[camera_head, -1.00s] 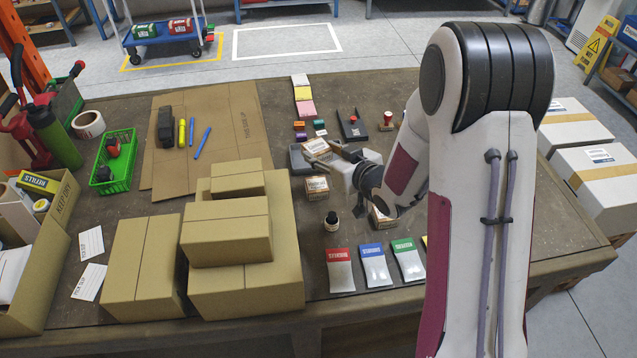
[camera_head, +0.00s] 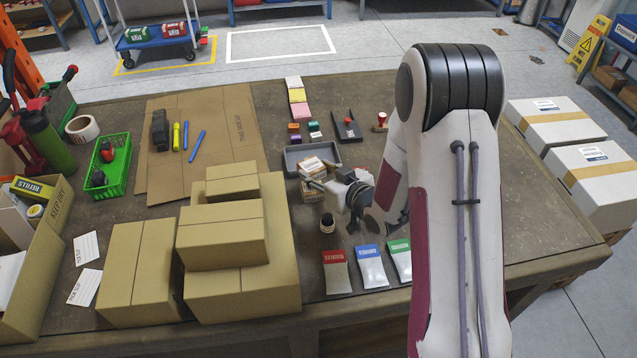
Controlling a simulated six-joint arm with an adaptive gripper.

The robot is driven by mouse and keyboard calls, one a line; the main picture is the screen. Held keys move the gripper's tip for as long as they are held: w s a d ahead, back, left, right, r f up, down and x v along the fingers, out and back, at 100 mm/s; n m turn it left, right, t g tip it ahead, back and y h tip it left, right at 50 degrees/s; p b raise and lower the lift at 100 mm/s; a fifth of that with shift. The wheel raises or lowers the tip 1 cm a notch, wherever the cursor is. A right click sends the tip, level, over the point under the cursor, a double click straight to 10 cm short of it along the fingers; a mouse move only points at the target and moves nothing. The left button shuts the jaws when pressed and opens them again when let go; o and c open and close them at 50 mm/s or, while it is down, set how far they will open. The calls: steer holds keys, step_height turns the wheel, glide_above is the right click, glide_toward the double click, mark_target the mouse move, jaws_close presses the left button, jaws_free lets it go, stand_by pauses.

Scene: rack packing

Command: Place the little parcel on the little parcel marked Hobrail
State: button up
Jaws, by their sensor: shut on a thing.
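My gripper (camera_head: 318,180) is shut on a little brown parcel (camera_head: 311,164) with a pale top. It holds that parcel directly above another little parcel (camera_head: 312,194), which stands on the table. The two look lined up, one over the other; I cannot tell whether they touch. The gripper's fingers and wrist come in from the right and cover part of both. The print on the parcels is too small to read, so I cannot make out the name Hobrail.
A grey tray (camera_head: 296,154) lies just behind the parcels. Red (camera_head: 336,272) and blue (camera_head: 371,266) packets lie near the front edge. Stacked cartons (camera_head: 222,234) stand to the left. My arm hides much of the right side.

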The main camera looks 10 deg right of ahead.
steer(key=shift+f, duration=2.05)
steer(key=shift+f, duration=0.15)
steer(key=o, duration=1.1)
steer(key=shift+o, duration=0.2)
steer(key=shift+r, duration=0.2)
steer(key=v, duration=1.2)
steer(key=shift+d, duration=0.1)
